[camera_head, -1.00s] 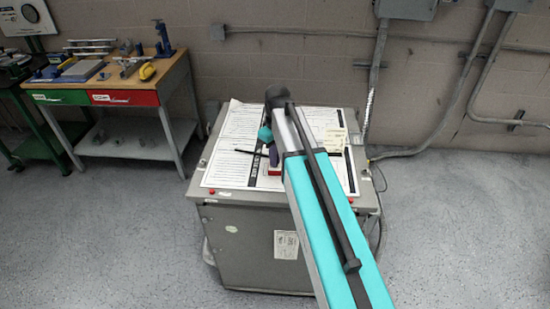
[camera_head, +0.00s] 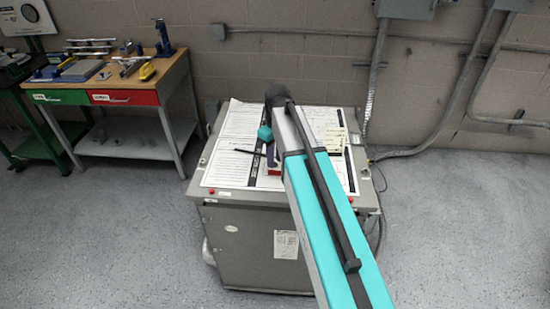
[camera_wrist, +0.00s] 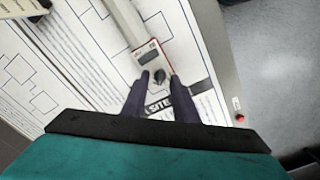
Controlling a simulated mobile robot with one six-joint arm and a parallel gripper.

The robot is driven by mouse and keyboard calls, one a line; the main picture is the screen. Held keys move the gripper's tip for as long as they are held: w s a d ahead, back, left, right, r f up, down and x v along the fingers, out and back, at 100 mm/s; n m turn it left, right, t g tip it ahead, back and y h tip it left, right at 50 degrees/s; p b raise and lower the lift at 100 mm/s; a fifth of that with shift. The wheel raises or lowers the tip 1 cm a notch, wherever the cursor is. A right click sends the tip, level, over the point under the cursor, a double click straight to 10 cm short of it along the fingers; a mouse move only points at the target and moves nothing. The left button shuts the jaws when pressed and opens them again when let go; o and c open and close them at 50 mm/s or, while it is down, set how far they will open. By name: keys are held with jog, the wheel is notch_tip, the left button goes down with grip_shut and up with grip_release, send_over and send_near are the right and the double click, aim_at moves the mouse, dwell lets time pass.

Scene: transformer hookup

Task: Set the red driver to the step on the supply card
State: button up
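The red driver (camera_wrist: 151,56) is a small red-edged box with a pale face, a dark window and a dark round knob (camera_wrist: 160,76). It sits on the printed sheet in the wrist view. In the head view a bit of red (camera_head: 270,172) shows beside my gripper (camera_head: 269,160), mostly hidden by my arm. My gripper (camera_wrist: 160,78) is open, one dark finger on each side of the knob, with gaps visible; contact cannot be told. A cream card (camera_head: 334,140), possibly the supply card, lies at the back right of the cabinet top; its print is unreadable.
The grey cabinet (camera_head: 250,245) is covered by printed sheets (camera_head: 222,165). A pale bar (camera_wrist: 121,18) runs into the driver's far end. A red button (camera_wrist: 239,118) is at the edge. A tool bench (camera_head: 120,97) stands at left; floor between is clear.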

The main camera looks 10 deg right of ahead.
aim_at(276, 163)
notch_tip(276, 163, up, 14)
jog(key=b, duration=0.3)
jog(key=shift+s+d+f, duration=0.15)
jog(key=shift+s+f, duration=0.05)
dwell(0.4)
jog(key=shift+s+f, duration=0.1)
dwell(0.3)
